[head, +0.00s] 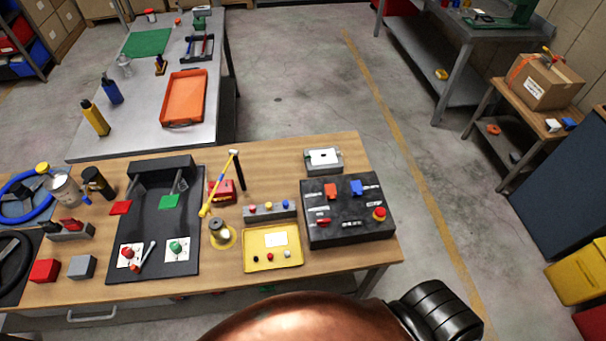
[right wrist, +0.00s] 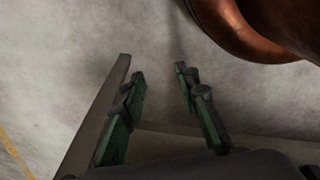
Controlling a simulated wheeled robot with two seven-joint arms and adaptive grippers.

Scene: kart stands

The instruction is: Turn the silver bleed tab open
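I cannot surely pick out the silver bleed tab in the head view. A small silvery part (head: 181,184) shows under the right end of the dark raised bar on the black mat (head: 150,222), but it is too small to identify. A red knob (head: 128,252) and a green knob (head: 176,248) sit on white cards at the mat's front, with a silvery tool (head: 145,254) between them. My right gripper (right wrist: 160,76) is open and empty over bare floor in the right wrist view. Neither gripper shows in the head view.
A metal table (head: 145,85) with an orange tray (head: 185,97) stands behind. Floor right of the bench is clear.

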